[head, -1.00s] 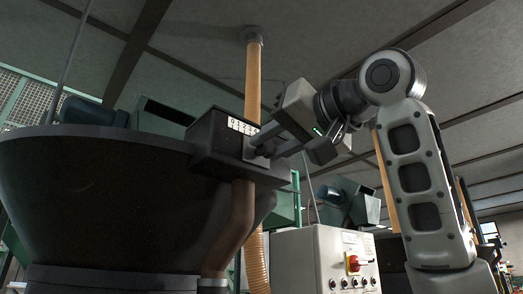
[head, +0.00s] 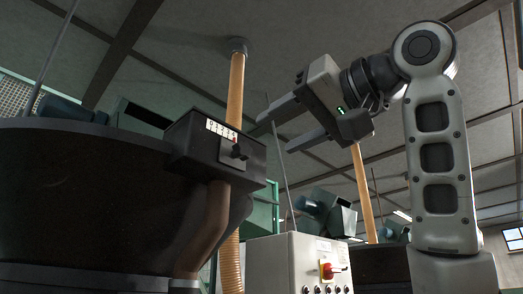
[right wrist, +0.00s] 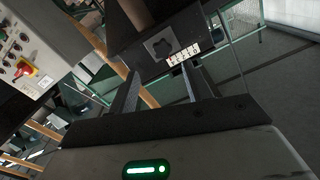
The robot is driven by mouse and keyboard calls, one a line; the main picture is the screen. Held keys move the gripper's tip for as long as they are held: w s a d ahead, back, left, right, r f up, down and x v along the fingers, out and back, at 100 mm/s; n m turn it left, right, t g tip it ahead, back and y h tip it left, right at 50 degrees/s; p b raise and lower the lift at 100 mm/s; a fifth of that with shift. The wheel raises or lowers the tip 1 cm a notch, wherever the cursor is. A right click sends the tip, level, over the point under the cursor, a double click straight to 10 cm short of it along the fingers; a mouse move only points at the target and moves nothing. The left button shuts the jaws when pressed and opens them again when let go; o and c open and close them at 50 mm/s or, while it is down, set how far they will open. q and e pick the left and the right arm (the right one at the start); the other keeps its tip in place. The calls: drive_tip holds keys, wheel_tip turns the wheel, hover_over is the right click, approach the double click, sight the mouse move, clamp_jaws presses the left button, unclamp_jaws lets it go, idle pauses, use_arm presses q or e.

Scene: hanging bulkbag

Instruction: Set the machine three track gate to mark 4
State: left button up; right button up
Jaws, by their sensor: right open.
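The track gate is a dark box (head: 215,150) on the side of a large dark hopper (head: 90,200). Its white numbered scale (head: 221,130) runs along the face, with a small red mark near the right end; I cannot read the exact setting. A black knob (head: 239,151) sits below that end, and it also shows in the right wrist view (right wrist: 163,48). My right gripper (head: 276,131) is open and empty, up and right of the knob and clear of it. In the right wrist view its fingers (right wrist: 160,72) point towards the box. My left gripper is out of view.
A grey control cabinet (head: 295,262) with a red and yellow switch (head: 331,271) stands below the gripper. An orange pipe (head: 235,90) rises to the ceiling behind the box. A brown pipe (head: 205,230) drops beneath the box. Open air lies around the gripper.

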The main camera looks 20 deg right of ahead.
use_arm(q)
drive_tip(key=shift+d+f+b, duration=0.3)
drive_tip(key=shift+b, duration=0.45)
use_arm(e)
drive_tip(key=v, duration=0.8)
drive_tip(key=shift+s+d, duration=0.2)
drive_tip(key=shift+s, duration=0.15)
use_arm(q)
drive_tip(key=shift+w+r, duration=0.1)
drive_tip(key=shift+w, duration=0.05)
use_arm(e)
drive_tip(key=shift+w, duration=0.1)
